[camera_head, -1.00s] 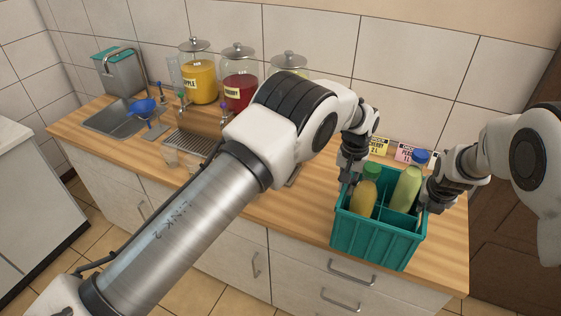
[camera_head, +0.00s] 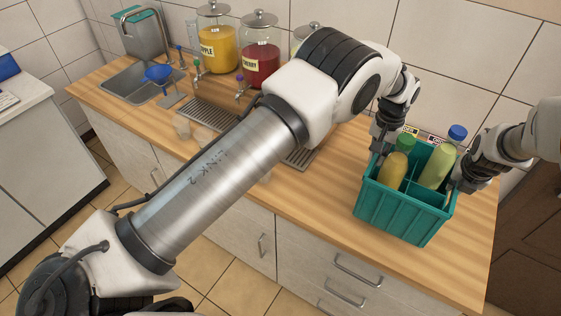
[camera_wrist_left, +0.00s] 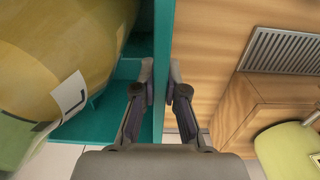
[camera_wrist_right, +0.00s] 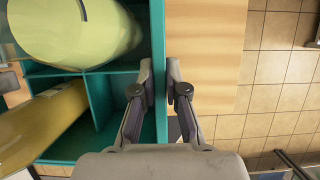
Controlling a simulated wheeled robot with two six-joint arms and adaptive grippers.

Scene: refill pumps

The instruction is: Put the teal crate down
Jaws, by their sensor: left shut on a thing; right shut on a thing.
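The teal crate (camera_head: 392,211) is upright over the right part of the wooden counter; I cannot tell whether its base touches the top. It has compartments and holds a yellow-brown bottle with a green cap (camera_head: 394,170) and a pale green bottle with a blue cap (camera_head: 437,166). My left gripper (camera_head: 378,156) is shut on the crate's left wall, which shows between its fingers in the left wrist view (camera_wrist_left: 161,60). My right gripper (camera_head: 455,188) is shut on the opposite wall, also seen in the right wrist view (camera_wrist_right: 157,62).
The counter (camera_head: 325,210) is bare left of the crate. Glass dispensers of yellow (camera_head: 217,48) and red (camera_head: 259,66) drink stand at the back, with a drip tray (camera_head: 210,115) before them. A sink (camera_head: 135,82) and blue funnel (camera_head: 158,73) are farther left. Label cards stand behind the crate.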

